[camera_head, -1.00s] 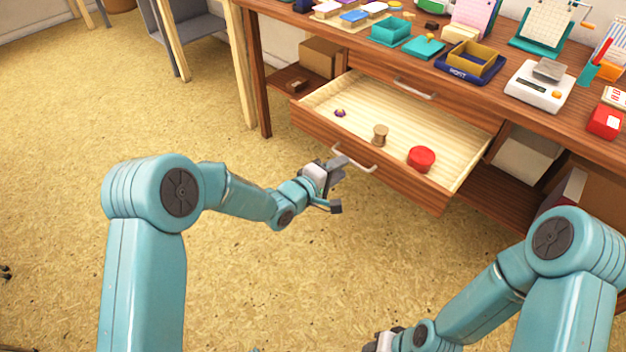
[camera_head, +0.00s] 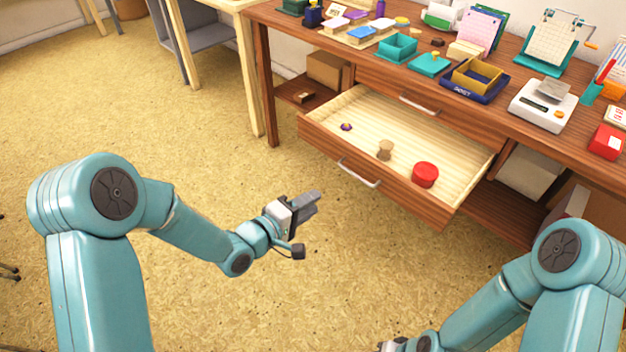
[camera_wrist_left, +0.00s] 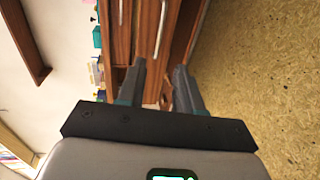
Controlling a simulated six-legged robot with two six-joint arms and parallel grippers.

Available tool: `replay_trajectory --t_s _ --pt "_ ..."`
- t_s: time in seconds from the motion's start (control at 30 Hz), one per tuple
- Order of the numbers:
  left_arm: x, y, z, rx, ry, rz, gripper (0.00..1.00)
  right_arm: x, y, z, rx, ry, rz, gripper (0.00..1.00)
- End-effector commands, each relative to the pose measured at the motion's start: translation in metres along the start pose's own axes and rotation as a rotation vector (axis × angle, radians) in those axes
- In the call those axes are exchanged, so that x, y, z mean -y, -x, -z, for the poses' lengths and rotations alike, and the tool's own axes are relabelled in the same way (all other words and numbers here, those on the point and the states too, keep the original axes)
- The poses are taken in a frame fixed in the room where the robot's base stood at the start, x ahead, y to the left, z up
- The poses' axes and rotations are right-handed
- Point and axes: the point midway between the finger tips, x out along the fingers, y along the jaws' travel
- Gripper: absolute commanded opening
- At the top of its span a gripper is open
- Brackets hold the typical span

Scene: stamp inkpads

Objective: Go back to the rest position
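My left gripper (camera_head: 308,204) is in front of the desk, in the air over the floor and apart from the open drawer (camera_head: 385,190). The drawer's metal handle (camera_head: 358,172) is free, beyond the fingertips. My right gripper (camera_head: 392,346) barely shows at the bottom edge, and its fingers are cut off. The drawer holds a red round container (camera_head: 425,175), a brown spool-shaped stamp (camera_head: 385,150) and a small purple item (camera_head: 346,127).
The wooden desktop (camera_head: 480,115) carries a navy box (camera_head: 477,80), teal boxes, a white scale (camera_head: 543,106) and several other items. The drawer juts out toward me. The floor (camera_head: 210,150) left of and below my left arm is clear.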

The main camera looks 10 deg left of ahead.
Motion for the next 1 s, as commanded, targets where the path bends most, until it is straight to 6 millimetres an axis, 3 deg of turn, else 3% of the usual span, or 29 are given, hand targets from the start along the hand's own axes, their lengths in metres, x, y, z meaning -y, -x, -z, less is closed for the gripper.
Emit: replay_trajectory --t_s 0.17,0.27,0.37,0.43,0.53,0.6,0.67,0.8,0.9,0.97,1.0 --pt "0.001 0.0 0.001 -0.002 0.001 0.001 0.35 0.0 0.0 0.0 0.0 0.0 0.0 0.43" --pt "0.02 0.001 -0.002 0.002 0.029 0.033 0.35 0.0 0.0 0.0 0.0 0.0 0.0 0.43" --pt "0.07 0.011 -0.013 -0.02 0.116 0.158 0.35 0.0 0.0 0.0 0.0 0.0 0.0 0.43" --pt "0.12 0.029 -0.024 -0.034 0.113 0.321 0.35 0.0 0.0 0.0 0.0 0.0 0.0 0.43" --pt "0.186 0.067 -0.05 0.015 0.016 0.588 0.35 0.0 0.0 0.0 0.0 0.0 0.0 0.43" --pt "0.221 0.097 -0.071 0.102 -0.071 0.749 0.35 0.0 0.0 0.0 0.0 0.0 0.0 0.43" --pt "0.239 0.119 -0.086 0.189 -0.14 0.848 0.35 0.0 0.0 0.0 0.0 0.0 0.0 0.43" --pt "0.258 0.156 -0.111 0.389 -0.288 0.971 0.35 0.0 0.0 0.0 0.0 0.0 0.0 0.43" --pt "0.263 0.173 -0.122 0.528 -0.393 1.0 0.35 0.0 0.0 0.0 0.0 0.0 0.0 0.43" --pt "0.264 0.177 -0.126 0.607 -0.476 0.986 0.35 0.0 0.0 0.0 0.0 0.0 0.0 0.43" --pt "0.251 0.179 -0.126 0.63 -0.515 0.973 0.35 0.004 0.012 -0.001 0.001 -0.001 0.0 0.43"
